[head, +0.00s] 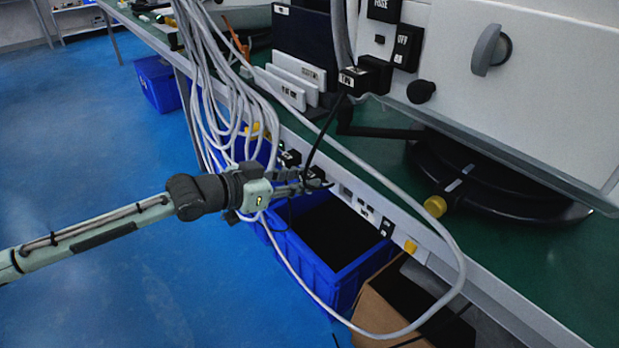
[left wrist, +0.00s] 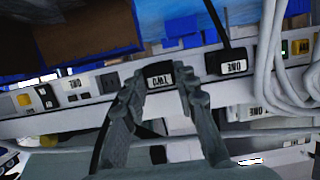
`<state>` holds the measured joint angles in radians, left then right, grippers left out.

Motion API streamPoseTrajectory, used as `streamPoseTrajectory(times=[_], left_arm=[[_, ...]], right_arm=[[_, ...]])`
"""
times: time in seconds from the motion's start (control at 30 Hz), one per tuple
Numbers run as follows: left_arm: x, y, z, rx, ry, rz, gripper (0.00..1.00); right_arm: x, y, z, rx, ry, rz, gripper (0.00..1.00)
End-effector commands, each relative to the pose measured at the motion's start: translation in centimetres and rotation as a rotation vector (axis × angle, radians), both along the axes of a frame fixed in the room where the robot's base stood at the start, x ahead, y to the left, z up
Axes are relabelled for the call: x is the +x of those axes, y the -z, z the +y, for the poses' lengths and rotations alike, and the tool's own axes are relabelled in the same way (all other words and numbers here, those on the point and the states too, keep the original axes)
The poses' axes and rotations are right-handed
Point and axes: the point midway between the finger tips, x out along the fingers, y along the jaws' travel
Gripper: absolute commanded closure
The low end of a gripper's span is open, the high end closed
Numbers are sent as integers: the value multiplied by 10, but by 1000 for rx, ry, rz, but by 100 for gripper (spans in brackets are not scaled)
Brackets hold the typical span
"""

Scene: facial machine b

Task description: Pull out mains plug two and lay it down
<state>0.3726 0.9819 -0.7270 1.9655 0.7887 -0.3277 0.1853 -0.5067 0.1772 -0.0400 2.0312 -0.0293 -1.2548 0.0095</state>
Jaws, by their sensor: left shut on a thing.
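Mains plug two (left wrist: 159,76) is a black plug with a white label reading TWO, upside down in the left wrist view. It sits at the socket strip (left wrist: 78,93) along the bench edge; I cannot tell how deep it is seated. My left gripper (left wrist: 160,92) has its two fingers on either side of the plug, shut on it. In the head view the left gripper (head: 312,185) reaches the strip from the left and partly hides the plug (head: 317,173). A black cable rises from there. My right gripper is not in view.
Mains plug one (left wrist: 232,63) stands beside plug two in the strip. Loose grey cables (head: 215,90) hang close by, and one loops in front of the bench. A blue crate (head: 318,270) and a cardboard box (head: 385,325) stand below. The green bench top (head: 375,150) has some bare surface behind the strip.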

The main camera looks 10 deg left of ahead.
Motion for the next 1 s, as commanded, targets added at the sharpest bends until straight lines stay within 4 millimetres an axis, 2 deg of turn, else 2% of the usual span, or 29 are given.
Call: streamPoseTrajectory(times=[0.27,1.0], left_arm=[[-1,0,1,0,0,0,100],[-24,-1,19,1,0,1,100]], right_arm=[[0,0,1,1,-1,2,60],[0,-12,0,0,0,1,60]])
